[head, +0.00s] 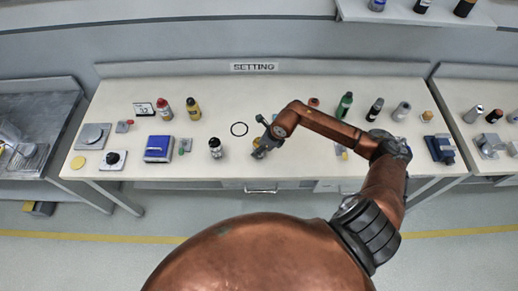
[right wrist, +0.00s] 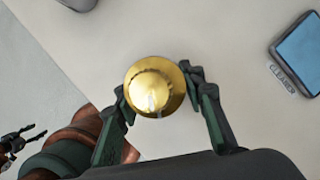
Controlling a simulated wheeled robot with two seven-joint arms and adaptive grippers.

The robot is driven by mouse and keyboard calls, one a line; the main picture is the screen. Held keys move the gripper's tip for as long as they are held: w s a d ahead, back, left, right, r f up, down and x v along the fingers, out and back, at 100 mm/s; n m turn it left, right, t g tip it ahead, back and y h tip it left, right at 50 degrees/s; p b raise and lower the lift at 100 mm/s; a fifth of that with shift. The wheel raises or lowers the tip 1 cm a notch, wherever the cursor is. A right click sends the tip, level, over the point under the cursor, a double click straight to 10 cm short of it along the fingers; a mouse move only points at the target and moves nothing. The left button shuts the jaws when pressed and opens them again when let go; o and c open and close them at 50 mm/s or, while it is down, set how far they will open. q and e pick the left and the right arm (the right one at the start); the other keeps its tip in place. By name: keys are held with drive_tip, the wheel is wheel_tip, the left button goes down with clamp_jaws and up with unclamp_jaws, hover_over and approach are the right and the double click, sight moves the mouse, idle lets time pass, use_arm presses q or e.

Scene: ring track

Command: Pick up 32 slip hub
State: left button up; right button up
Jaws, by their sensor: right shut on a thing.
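A gold, round, stepped hub (right wrist: 155,88) sits between the fingers of my right gripper (right wrist: 160,100) in the right wrist view, with a finger against each side. In the head view the right gripper (head: 262,147) is over the middle front of the long table, and a small bit of gold shows at its tip. I cannot tell whether the hub touches the table. A small card (head: 144,109) that seems to read 32 stands at the back left. My left gripper (right wrist: 22,143) shows small at the left edge of the right wrist view, its dark prongs apart; it is not in the head view.
A dark-capped bottle (head: 215,148) and a blue box (head: 159,149) stand farther left. Red (head: 164,109) and yellow (head: 193,109) bottles stand behind. A green bottle (head: 344,106) stands behind my right arm.

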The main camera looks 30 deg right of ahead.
drive_tip(key=c, duration=0.3)
